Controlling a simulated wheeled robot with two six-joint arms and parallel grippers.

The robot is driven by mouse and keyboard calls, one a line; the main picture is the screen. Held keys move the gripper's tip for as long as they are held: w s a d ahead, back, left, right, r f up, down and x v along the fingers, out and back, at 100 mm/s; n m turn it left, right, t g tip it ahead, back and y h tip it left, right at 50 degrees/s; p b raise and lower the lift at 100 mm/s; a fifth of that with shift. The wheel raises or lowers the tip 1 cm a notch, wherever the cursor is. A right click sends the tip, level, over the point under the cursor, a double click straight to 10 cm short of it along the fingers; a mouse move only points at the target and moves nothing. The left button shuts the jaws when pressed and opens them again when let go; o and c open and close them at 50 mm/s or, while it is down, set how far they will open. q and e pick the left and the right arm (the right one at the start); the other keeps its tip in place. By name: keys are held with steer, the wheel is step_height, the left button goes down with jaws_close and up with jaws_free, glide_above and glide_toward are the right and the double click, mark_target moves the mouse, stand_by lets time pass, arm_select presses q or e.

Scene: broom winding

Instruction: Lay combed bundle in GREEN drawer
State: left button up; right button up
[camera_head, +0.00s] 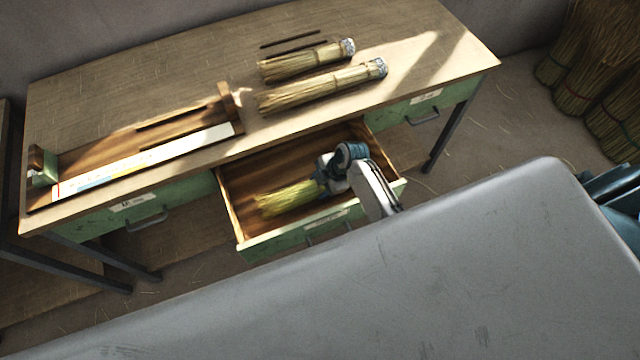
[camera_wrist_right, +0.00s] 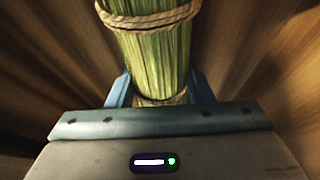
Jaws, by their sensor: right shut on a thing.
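A yellow-green straw bundle (camera_head: 290,198) is in the open middle green drawer (camera_head: 254,163), over its wooden floor. My right gripper (camera_head: 325,177) reaches into the drawer and is shut on the bundle's right end. In the right wrist view the bundle (camera_wrist_right: 155,55) runs away from my gripper (camera_wrist_right: 158,92), with blue fingers on both sides of it and twine tied around it. I cannot tell whether the bundle touches the drawer floor. My left gripper is not in view.
Two tied straw bundles (camera_head: 320,88) lie on the table (camera_head: 90,95). A wooden measuring trough (camera_head: 145,150) sits at the table's left. Closed green drawers flank the open one, left (camera_head: 110,220) and right (camera_head: 450,95). A grey surface (camera_head: 400,280) fills the foreground. Straw sheaves (camera_head: 600,80) stand at right.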

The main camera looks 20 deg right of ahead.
stand_by(0.3)
steer(key=o, duration=1.1)
steer(key=shift+o, duration=0.2)
steer(key=b+v, duration=0.1)
steer(key=v, duration=1)
steer(key=shift+b, duration=0.35)
